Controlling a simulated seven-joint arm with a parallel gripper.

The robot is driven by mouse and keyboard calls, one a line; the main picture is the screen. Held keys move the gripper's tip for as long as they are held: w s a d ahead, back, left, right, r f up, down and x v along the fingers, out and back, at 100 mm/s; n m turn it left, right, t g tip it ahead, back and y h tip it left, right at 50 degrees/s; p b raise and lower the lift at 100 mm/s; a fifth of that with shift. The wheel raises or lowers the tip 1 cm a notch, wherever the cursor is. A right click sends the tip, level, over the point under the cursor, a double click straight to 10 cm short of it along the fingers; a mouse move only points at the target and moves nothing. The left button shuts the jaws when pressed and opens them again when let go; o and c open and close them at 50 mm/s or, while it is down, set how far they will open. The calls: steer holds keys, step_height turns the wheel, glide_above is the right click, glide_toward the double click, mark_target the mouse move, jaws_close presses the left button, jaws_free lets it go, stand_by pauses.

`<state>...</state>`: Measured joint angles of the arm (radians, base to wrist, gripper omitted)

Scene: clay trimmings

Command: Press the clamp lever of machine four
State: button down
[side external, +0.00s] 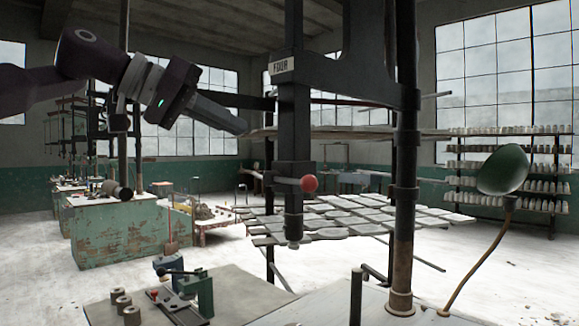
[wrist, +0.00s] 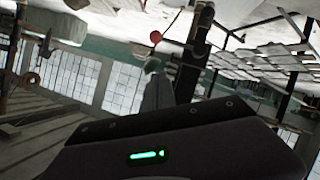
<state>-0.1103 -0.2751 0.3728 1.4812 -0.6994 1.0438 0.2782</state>
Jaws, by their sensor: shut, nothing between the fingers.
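A dark upright machine (side external: 293,120) carries a plate reading "FOUR" (side external: 284,66). A short lever with a red ball knob (side external: 309,183) sticks out from its lower column. The red knob also shows in the wrist view (wrist: 156,37), beyond the fingers. My gripper (side external: 240,127) is shut and empty. In the side view it is to the upper left of the knob, clearly apart from it, with its fingers pointing down and right. The shut fingers show in the wrist view (wrist: 154,88). I cannot tell the exact depth between fingers and knob.
A bench (side external: 240,290) in front holds a small green toggle device (side external: 203,292) and several grey cylinders (side external: 131,315). A rusty post (side external: 402,250) and a green lamp (side external: 503,170) stand right. Racks of flat pieces (side external: 345,215) lie behind the column.

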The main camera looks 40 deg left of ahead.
glide_toward(290, 181)
steer(key=w+d+r, duration=0.3)
steer(key=w, duration=0.1)
steer(key=f, duration=0.1)
steer(key=w+d+f, duration=0.2)
steer(key=shift+w+f, duration=0.1)
steer(key=shift+f, duration=0.25)
steer(key=shift+f, duration=0.15)
